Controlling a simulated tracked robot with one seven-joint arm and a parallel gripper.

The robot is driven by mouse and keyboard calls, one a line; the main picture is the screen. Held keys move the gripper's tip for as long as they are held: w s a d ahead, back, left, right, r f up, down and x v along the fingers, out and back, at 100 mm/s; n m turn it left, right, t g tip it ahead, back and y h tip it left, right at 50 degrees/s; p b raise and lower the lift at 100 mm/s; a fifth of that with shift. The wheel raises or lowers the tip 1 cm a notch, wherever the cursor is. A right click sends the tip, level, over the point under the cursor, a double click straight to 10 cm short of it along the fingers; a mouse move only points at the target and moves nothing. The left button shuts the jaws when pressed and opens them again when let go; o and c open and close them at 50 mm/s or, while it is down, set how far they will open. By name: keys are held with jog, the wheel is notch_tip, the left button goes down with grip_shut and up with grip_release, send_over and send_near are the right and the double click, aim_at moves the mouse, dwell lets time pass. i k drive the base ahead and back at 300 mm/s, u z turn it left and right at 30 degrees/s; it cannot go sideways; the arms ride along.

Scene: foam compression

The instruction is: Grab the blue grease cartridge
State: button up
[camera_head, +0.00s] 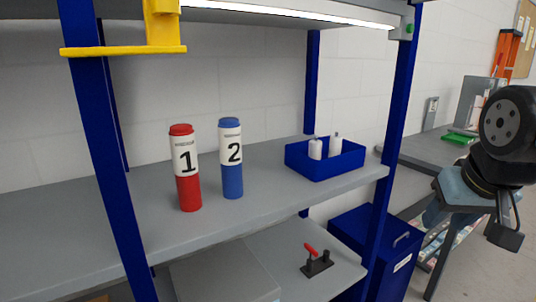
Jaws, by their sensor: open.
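The blue grease cartridge (231,158) stands upright on the grey shelf (110,215). It has a blue cap, a white label with a black "2" and a blue lower body. A red cartridge (185,168) marked "1" stands just to its left, with a narrow gap between them. My gripper (464,212) is at the right edge of the view, in front of the shelving and well to the right of the cartridge. It is open and apart from both cartridges. Its fingers show only partly.
A blue bin (325,166) with two white bottles stands right of the cartridges. Blue posts (100,150) frame the shelf, and a yellow bracket (120,50) juts out upper left. A red-handled clamp (317,262) sits below. The shelf front before the cartridges is clear.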

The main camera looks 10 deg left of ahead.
aim_at(229, 128)
jog(key=u, duration=0.8)
jog(key=i, duration=0.1)
jog(key=z, duration=2.35)
jog(key=k, duration=2.3)
jog(key=u, duration=0.6)
jog(key=i, duration=1)
jog(key=u, duration=0.05)
